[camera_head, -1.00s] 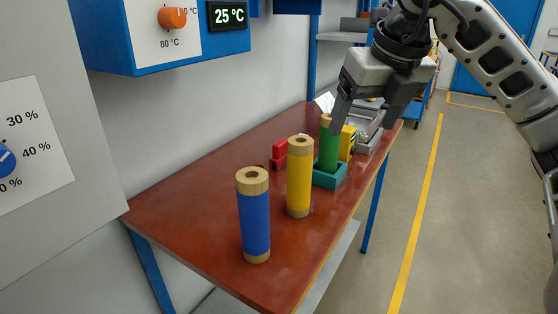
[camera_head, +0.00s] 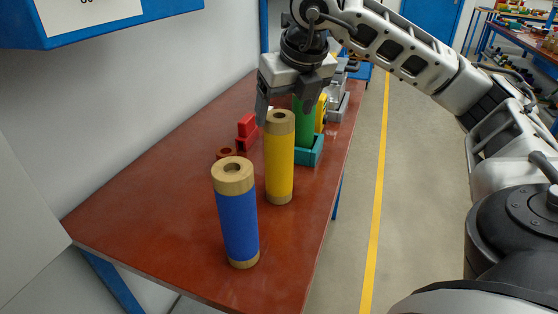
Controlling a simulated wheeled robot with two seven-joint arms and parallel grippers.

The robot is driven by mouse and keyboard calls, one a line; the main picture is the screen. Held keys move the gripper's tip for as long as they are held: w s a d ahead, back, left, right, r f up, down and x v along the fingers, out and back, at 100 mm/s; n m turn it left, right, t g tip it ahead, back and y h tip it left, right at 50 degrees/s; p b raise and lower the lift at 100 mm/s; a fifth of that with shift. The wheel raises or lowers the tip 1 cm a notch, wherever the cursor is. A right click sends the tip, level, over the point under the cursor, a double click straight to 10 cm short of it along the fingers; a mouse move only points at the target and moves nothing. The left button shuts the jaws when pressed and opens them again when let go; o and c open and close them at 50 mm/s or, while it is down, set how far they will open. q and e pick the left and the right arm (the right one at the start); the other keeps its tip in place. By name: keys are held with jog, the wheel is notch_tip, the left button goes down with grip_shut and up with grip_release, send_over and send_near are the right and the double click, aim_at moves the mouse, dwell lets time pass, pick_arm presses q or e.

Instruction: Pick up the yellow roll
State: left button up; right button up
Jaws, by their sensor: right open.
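The yellow roll (camera_head: 279,160) stands upright on the red-brown table, with tan wooden ends and a hole in its top. My right gripper (camera_head: 283,112) is open and empty, its fingers pointing down. In the picture it overlaps the space just above and behind the top of the yellow roll, by the green roll (camera_head: 303,121). I cannot tell its exact depth. The green roll stands in a teal holder (camera_head: 311,154), and its top is hidden by the gripper. My left gripper is not in view.
A blue roll (camera_head: 238,218) stands upright in front of the yellow roll. Grey trays (camera_head: 338,105) are at the back. The table's (camera_head: 150,215) left part is clear.

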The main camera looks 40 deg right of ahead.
send_over(279, 160)
jog(key=w+d, duration=0.2)
jog(key=w, duration=0.1)
notch_tip(279, 160, down, 5)
jog(key=shift+s+d+f+p, duration=0.1)
jog(key=shift+p, duration=0.3)
jog(key=shift+c, duration=0.3)
jog(key=c, duration=1.6)
jog(key=shift+r, duration=0.25)
